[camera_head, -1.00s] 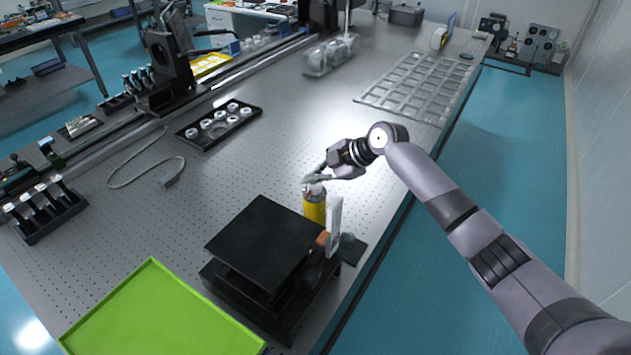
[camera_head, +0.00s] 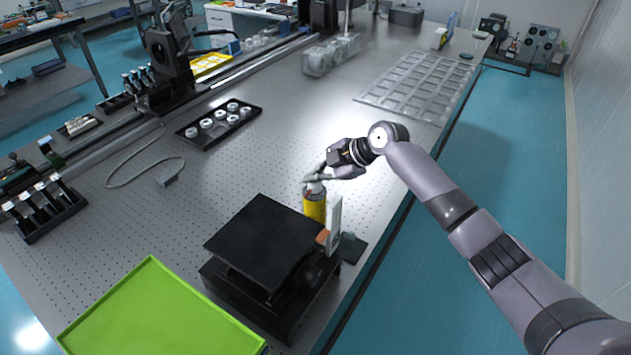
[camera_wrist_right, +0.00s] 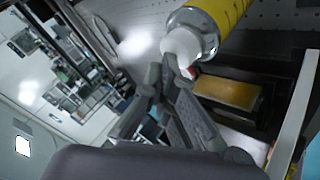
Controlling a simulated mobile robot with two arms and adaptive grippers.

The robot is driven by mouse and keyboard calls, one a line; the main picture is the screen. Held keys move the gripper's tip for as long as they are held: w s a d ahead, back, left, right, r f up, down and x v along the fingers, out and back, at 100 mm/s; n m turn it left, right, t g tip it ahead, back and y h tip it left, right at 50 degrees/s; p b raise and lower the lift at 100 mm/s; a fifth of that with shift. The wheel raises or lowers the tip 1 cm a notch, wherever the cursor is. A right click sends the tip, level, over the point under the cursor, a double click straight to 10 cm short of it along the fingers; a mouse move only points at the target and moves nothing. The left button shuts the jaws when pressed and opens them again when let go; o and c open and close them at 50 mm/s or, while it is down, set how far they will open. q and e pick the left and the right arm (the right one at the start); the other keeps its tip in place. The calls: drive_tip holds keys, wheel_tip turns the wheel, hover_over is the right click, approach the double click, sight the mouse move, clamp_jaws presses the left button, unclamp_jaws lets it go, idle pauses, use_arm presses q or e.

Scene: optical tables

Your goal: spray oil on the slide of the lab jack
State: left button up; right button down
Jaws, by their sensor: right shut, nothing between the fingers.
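The black lab jack (camera_head: 262,243) stands at the near edge of the optical table, its flat top plate toward me. A yellow spray can (camera_head: 314,205) with a white top stands just behind it. My right gripper (camera_head: 312,179) is at the can's top, its fingers shut with nothing between them. In the right wrist view the gripper (camera_wrist_right: 175,75) has its fingertips against or very close to the white nozzle of the yellow can (camera_wrist_right: 228,10). The slide of the jack is mostly hidden under its plate. My left gripper is not in view.
A white upright plate (camera_head: 334,226) and a small dark pad (camera_head: 352,247) are right of the jack. A green tray (camera_head: 155,312) lies at the front left. A black tray of round parts (camera_head: 218,124) lies farther back. The table's middle is clear.

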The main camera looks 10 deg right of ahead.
sight(315, 185)
drive_tip(key=shift+s+f, duration=0.2)
drive_tip(key=shift+f, duration=0.25)
drive_tip(key=shift+r, duration=0.2)
drive_tip(key=shift+w+r+p, duration=0.2)
drive_tip(key=shift+r+p, duration=1.65)
drive_tip(key=shift+r, duration=1.4)
drive_tip(key=shift+d+f, duration=0.1)
